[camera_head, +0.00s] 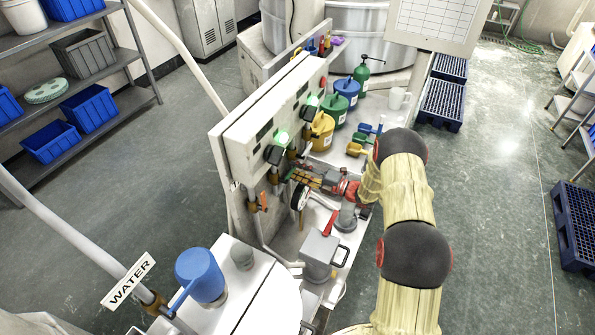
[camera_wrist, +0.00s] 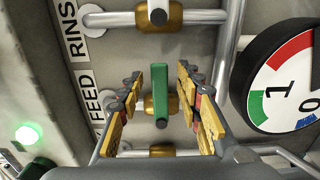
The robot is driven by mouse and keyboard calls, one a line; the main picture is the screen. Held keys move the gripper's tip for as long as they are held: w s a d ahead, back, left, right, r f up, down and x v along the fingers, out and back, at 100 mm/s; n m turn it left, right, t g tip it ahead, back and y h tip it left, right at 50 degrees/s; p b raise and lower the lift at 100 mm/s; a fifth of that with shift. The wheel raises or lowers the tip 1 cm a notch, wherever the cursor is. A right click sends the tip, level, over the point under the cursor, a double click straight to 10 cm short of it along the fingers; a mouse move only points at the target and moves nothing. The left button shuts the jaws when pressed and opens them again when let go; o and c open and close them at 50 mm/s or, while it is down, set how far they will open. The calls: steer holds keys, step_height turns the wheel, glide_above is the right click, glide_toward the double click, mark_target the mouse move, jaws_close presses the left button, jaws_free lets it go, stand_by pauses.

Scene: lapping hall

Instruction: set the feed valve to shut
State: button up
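The feed valve (camera_wrist: 161,105) shows in the wrist view as a brass body with a green lever, beside a FEED label (camera_wrist: 95,95). The lever stands upright in the picture, apparently crosswise to the sideways pipe run, which the fingers partly hide. My gripper (camera_wrist: 158,78) is open, with one yellow-padded finger on each side of the lever and a visible gap to both. In the head view my gripper (camera_head: 312,180) is at the panel front (camera_head: 262,120), where it hides the feed lever.
A dial gauge (camera_wrist: 285,85) is close right of my fingers. The rinse valve (camera_wrist: 158,17) is above and another brass fitting (camera_wrist: 160,152) below. A green lamp (camera_wrist: 27,135) glows at left.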

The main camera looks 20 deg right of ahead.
steer(key=v, duration=1.2)
stand_by(0.3)
